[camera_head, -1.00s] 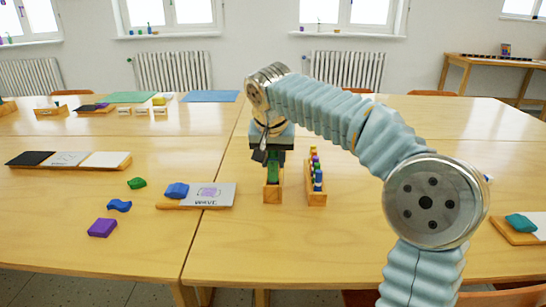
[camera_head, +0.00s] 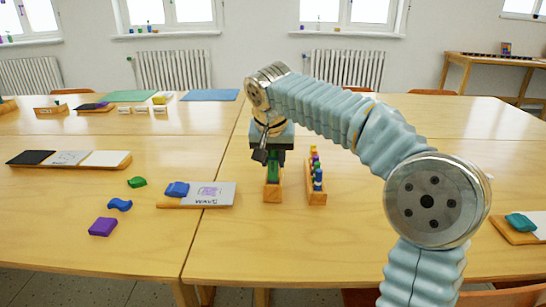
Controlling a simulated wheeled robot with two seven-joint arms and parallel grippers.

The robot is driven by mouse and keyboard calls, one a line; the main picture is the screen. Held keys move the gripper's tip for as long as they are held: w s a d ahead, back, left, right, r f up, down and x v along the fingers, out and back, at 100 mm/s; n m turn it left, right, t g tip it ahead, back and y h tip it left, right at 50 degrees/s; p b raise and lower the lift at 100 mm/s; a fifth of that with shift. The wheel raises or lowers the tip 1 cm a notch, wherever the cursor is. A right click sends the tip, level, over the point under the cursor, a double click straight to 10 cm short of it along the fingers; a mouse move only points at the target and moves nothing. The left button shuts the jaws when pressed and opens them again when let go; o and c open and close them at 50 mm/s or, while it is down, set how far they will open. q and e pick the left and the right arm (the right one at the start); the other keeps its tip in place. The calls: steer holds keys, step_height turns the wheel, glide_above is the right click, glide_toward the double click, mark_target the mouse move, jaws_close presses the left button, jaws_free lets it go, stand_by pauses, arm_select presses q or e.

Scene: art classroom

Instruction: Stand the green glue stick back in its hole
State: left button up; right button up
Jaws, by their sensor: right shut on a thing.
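The green glue stick (camera_head: 273,168) is upright at the front of a narrow wooden holder (camera_head: 272,195) on the near table. My right gripper (camera_head: 272,157) points down over the holder and is shut on the green glue stick. The stick's lower end meets the holder's top area; I cannot tell how deep it sits in a hole. The gripper hides the stick's top and the back of the holder. My left gripper is not in view.
A second wooden holder (camera_head: 317,198) with several coloured sticks stands close to the right. A board with a blue lump (camera_head: 177,189) lies to the left, with loose green, blue and purple pieces beyond. A board with a teal lump (camera_head: 521,222) lies far right.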

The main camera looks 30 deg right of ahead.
steer(key=shift+f+b, duration=0.9)
steer(key=shift+f, duration=0.5)
stand_by(2.3)
stand_by(0.3)
steer(key=o, duration=1.1)
steer(key=shift+o, duration=0.2)
steer(key=shift+o, duration=1.2)
